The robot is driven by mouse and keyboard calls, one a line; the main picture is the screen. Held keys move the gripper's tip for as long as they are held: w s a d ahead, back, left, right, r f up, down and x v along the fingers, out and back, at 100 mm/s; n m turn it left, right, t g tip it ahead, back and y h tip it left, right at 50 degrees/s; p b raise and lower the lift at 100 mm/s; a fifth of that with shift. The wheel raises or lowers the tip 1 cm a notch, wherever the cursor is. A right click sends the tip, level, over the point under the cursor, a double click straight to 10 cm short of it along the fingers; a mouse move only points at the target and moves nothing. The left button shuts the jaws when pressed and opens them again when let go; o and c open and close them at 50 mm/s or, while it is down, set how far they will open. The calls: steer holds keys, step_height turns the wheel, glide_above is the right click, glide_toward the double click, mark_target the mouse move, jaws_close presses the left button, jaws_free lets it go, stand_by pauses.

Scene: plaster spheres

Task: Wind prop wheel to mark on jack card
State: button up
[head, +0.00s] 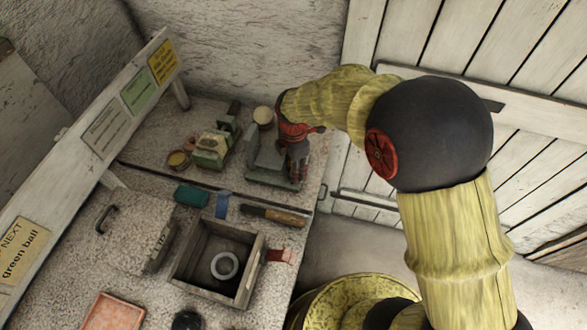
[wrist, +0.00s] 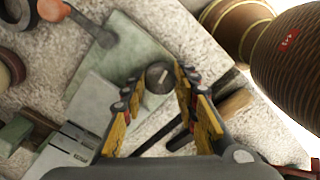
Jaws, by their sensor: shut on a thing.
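The prop wheel (wrist: 158,76) is a small dark round knob with a pale line across its face. In the wrist view it sits between the fingertips of my gripper (wrist: 157,88), which is shut on it. The grey-green jack (head: 262,163) stands at the back right of the bench, and its flat plate (wrist: 118,62) shows beside the wheel. In the head view my gripper (head: 296,155) is over the jack's right side and hides the wheel. Several cards are on the rail, including a green card (head: 138,90); I cannot tell which is the jack card.
A green-and-cream device (head: 211,150) stands left of the jack. In front are a teal block (head: 191,195), a wooden-handled tool (head: 275,215) and an open box (head: 180,268) with a pale ring inside. A plank door (head: 540,110) is at the right.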

stand_by(0.3)
steer(key=m+p, duration=0.2)
steer(key=m, duration=0.1)
steer(key=shift+r, duration=0.1)
steer(key=m+p, duration=0.1)
steer(key=m, duration=0.2)
steer(key=shift+m+p, duration=0.4)
steer(key=m+p, duration=0.1)
steer(key=m, duration=0.2)
steer(key=shift+m, duration=0.3)
steer(key=shift+m+p, duration=0.7)
steer(key=shift+m, duration=1.1)
steer(key=o, duration=0.9)
